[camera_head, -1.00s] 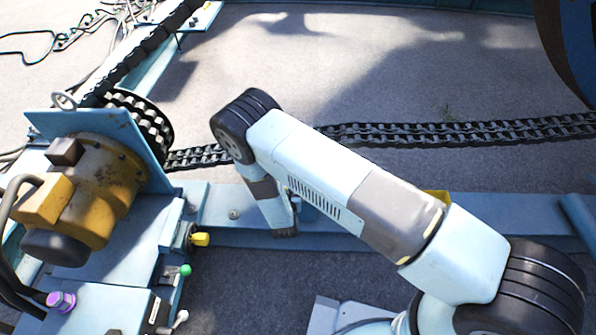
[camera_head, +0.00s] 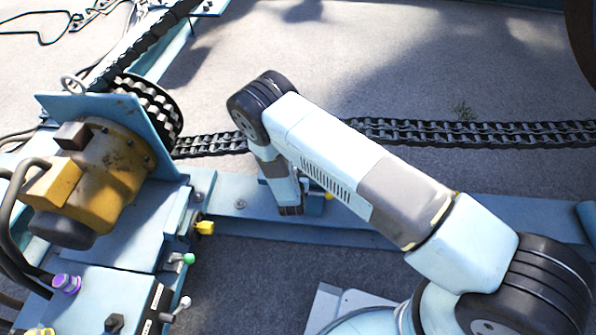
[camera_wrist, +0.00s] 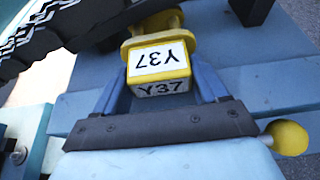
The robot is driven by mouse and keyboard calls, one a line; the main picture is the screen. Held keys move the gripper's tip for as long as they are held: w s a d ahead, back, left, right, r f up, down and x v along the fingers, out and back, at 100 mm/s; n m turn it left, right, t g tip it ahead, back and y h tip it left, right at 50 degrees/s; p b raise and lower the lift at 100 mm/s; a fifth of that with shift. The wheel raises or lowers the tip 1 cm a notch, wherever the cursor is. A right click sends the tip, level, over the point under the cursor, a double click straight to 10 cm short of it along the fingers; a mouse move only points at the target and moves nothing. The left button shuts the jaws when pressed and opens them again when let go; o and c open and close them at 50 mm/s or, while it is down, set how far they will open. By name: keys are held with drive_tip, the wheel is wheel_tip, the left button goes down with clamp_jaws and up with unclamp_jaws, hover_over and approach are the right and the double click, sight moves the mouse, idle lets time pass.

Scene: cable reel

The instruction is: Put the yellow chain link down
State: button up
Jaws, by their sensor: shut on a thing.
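The yellow chain link (camera_wrist: 160,68) carries white labels reading Y37 and sits between the blue fingers of my gripper (camera_wrist: 161,84) in the wrist view. My gripper is shut on it. The link is over or against the blue frame beam (camera_wrist: 265,60); I cannot tell whether it touches it. In the head view my arm hides most of the gripper, and only a little yellow (camera_head: 328,196) shows near the blue beam (camera_head: 240,200).
A black chain (camera_head: 480,132) runs across the ground behind my arm to a sprocket beside a yellow motor (camera_head: 88,180). Lever knobs, one yellow (camera_head: 205,228) and one green (camera_head: 188,258), stand at left. A yellow knob (camera_wrist: 287,137) is close right of my gripper in the wrist view.

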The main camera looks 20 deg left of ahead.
drive_tip(key=shift+s+d+f, duration=0.1)
drive_tip(key=shift+f, duration=0.45)
drive_tip(key=o, duration=1.2)
drive_tip(key=shift+f, duration=0.1)
drive_tip(key=shift+c, duration=0.2)
drive_tip(key=shift+o, duration=1.1)
drive_tip(key=shift+d, duration=0.25)
drive_tip(key=shift+r, duration=0.3)
drive_tip(key=v, duration=1.2)
drive_tip(key=shift+a+r, duration=0.25)
drive_tip(key=shift+r, duration=0.15)
